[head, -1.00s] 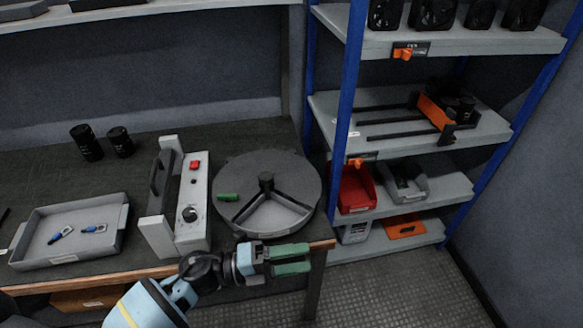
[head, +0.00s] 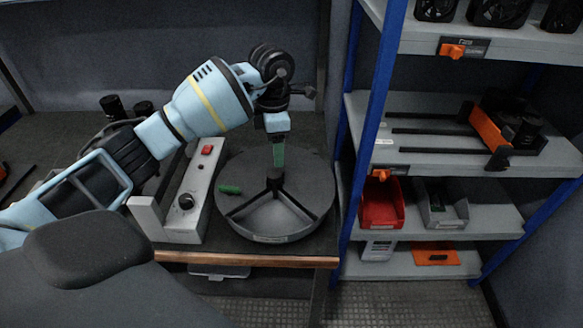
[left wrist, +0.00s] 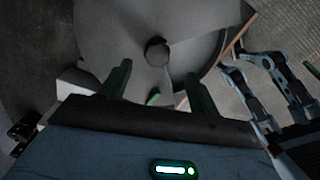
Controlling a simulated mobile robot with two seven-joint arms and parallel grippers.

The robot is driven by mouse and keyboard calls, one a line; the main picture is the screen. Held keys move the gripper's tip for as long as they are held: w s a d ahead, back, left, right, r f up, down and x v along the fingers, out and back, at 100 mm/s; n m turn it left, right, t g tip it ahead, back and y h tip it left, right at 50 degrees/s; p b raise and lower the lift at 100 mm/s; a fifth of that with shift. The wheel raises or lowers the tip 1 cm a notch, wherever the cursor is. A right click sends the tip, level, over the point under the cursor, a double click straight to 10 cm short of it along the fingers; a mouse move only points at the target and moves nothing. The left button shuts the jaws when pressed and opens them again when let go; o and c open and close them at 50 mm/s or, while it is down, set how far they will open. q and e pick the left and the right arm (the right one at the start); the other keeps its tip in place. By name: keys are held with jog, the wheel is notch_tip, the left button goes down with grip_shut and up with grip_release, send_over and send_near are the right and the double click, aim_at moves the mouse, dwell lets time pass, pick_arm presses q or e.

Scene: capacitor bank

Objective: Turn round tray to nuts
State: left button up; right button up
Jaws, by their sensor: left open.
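The round tray (head: 308,186) is a dark grey disc near the bench's right front corner, with a central hub (left wrist: 157,52) and raised dividers. A small green piece (head: 229,189) sits at its left side. A lighter front compartment (head: 272,218) looks empty; I cannot make out any nuts. My left gripper (head: 278,166) points down over the middle of the tray, close to the hub. Its green fingers (left wrist: 160,82) are open, with nothing between them, and the hub shows ahead of them. I cannot tell whether they touch the tray.
A grey control box (head: 190,205) with a red switch and black knob stands just left of the tray. The blue-posted shelf (head: 480,155) with a red bin (head: 381,205) is at right. My left arm hides much of the bench's left side.

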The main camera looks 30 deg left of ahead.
aim_at(276, 172)
pick_arm(q)
jog(key=shift+a+r, duration=0.1)
jog(key=shift+a, duration=0.1)
jog(key=shift+f, duration=3.85)
grip_shut()
